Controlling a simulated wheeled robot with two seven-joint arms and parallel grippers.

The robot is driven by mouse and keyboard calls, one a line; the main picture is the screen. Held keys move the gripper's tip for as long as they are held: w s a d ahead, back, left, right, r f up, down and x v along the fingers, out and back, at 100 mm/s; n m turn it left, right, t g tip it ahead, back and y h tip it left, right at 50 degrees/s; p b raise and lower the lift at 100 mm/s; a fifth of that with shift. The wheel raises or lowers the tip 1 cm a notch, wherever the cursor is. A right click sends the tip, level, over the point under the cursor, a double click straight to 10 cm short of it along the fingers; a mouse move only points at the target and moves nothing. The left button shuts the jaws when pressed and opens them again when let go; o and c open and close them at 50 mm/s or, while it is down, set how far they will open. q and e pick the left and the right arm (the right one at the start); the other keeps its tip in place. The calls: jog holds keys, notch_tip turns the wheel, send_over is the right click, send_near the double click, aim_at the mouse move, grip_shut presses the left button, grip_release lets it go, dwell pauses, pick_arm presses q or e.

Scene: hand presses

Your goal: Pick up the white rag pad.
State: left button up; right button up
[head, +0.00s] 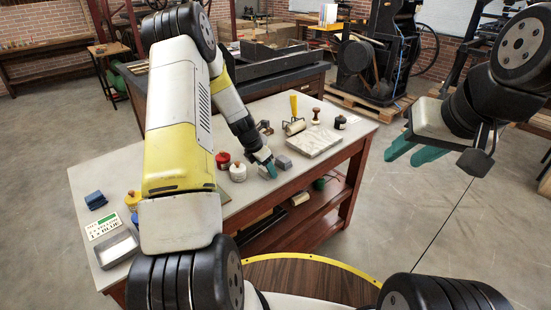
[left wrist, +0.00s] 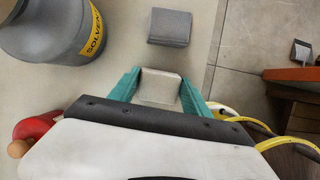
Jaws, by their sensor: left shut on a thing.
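The white rag pad (left wrist: 160,87) shows in the left wrist view as a pale block between the two teal fingers of my left gripper (left wrist: 158,90). The fingers touch it on both sides, and the gripper is shut on it. In the head view my left gripper (head: 267,168) is low at the front edge of the table, and the pad is hard to make out there. A grey pad (left wrist: 170,26) lies just beyond it, and also shows in the head view (head: 283,162). My right gripper (head: 413,152) is open and empty, in the air right of the table.
A grey solvent can (left wrist: 55,30) stands close by at the left in the wrist view. Floor is clear at the right.

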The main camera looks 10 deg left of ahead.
pick_arm(q)
jog(key=shift+r, duration=0.15)
notch_tip(320, 180, up, 4)
jog(key=shift+f, duration=0.2)
jog(key=s+d+r, duration=0.1)
jog(key=s+d, duration=0.1)
jog(key=s, duration=1.4)
